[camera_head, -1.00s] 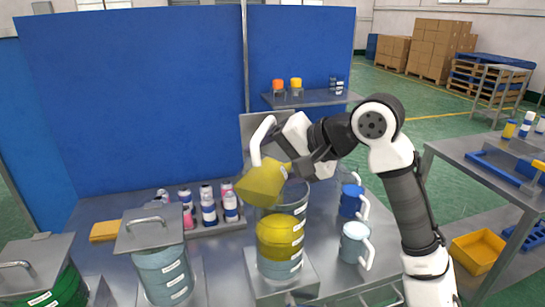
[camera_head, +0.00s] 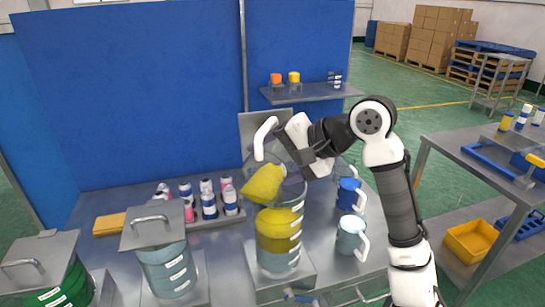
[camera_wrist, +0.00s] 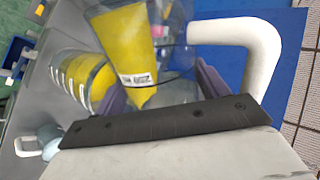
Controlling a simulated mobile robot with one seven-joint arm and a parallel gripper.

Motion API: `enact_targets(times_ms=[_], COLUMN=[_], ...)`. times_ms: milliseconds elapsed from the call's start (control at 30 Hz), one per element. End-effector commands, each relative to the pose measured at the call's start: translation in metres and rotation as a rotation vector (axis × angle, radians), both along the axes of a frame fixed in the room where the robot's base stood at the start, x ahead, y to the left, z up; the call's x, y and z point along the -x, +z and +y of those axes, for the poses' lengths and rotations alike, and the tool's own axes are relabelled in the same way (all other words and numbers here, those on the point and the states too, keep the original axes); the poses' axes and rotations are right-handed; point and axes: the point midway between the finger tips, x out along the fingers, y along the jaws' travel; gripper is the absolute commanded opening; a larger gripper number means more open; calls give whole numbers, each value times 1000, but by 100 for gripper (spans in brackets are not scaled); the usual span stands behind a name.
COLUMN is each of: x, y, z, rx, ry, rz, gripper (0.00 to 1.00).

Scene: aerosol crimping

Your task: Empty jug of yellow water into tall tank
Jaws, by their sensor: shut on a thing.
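My gripper (camera_head: 286,172) is shut on the clear jug, which is steeply tilted over the tall tank. Yellow water (camera_head: 264,184) shows in the jug, and its white handle (camera_head: 262,138) points up. In the wrist view the jug's yellow water (camera_wrist: 125,42) lies beyond my dark fingers, with the handle (camera_wrist: 268,55) at the right. The tall tank (camera_head: 278,262) is a clear cylinder with a pale bluish layer at the bottom and yellow above. Its upper part looks empty and is partly behind the jug. I cannot make out a falling stream.
Lidded tanks (camera_head: 165,265) and (camera_head: 45,280) stand left of the tall tank. A tray (camera_head: 225,219) of small bottles lies behind. A blue-filled jug (camera_head: 348,196) and a pale-filled jug (camera_head: 350,238) stand to the right. A blue partition (camera_head: 130,90) closes the back.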

Motion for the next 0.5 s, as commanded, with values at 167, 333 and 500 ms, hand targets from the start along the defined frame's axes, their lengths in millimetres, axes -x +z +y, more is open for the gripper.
enact_targets(times_ms=[167,333,500], x=[-2,-6,-11], y=[1,2,4], z=[0,-2,-3], rx=[-10,-35,-64], ry=[1,0,1], rz=[30,101,178], gripper=[31,31,31])
